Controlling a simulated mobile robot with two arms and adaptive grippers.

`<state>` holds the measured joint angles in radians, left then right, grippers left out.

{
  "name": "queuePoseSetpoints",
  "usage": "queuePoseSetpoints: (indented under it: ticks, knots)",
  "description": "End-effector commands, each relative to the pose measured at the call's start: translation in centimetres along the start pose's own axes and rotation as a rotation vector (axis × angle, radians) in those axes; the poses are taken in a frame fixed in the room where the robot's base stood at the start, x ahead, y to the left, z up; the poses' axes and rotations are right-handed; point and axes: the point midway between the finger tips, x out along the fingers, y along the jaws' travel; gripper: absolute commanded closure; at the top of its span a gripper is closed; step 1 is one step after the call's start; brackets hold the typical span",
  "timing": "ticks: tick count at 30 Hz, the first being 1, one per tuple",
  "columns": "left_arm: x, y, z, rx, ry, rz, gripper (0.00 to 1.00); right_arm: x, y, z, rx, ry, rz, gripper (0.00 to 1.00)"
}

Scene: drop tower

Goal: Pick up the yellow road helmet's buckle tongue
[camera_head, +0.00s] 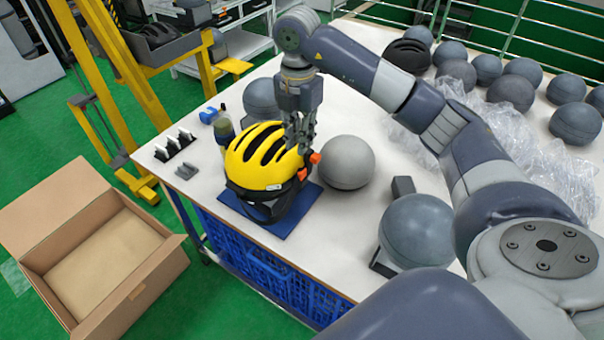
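The yellow road helmet (262,152) with black vents sits on a blue mat (283,226) near the table's front left edge. Two small orange parts show at its right side: an upper one (315,158) and a lower one (302,174). Either could be part of the buckle; I cannot tell which is the tongue. My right gripper (301,146) points down at the helmet's right side, its fingertips just above and beside the upper orange part. The fingers overlap in this view, so their opening and any contact are unclear. My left gripper is out of view.
A grey ball (346,162) stands close right of the helmet, and a darker one (262,98) behind it. A larger ball (416,231) is at front right. Several balls and clear plastic wrap (520,150) fill the right side. An open cardboard box (95,255) is on the floor.

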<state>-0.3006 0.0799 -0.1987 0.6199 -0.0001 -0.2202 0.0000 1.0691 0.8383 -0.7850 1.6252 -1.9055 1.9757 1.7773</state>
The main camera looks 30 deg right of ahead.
Motion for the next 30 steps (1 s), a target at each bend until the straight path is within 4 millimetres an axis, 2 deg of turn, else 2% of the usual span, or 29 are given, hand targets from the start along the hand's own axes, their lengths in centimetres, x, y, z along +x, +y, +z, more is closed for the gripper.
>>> queuePoseSetpoints:
  ticks: [6, 13, 17, 21, 24, 30]
  knots:
    - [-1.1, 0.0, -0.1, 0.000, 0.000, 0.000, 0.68, 3.4, -0.1, -0.1, -0.002, 0.003, -0.004, 0.83]
    - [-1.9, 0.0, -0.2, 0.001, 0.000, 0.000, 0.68, 5.1, -0.1, 0.0, -0.004, 0.004, -0.003, 0.83]
    - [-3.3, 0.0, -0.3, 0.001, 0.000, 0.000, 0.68, 6.9, -0.3, 0.3, -0.004, 0.005, -0.004, 0.83]
    - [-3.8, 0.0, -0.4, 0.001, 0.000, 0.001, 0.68, 8.9, -0.2, 0.3, -0.005, 0.005, -0.001, 0.83]
    - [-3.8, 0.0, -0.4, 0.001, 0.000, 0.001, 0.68, 9.6, -0.2, 0.3, -0.006, 0.004, 0.000, 0.83]
    - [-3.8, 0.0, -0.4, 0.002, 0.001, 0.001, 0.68, 9.7, -0.1, 0.3, -0.006, 0.004, 0.002, 0.83]
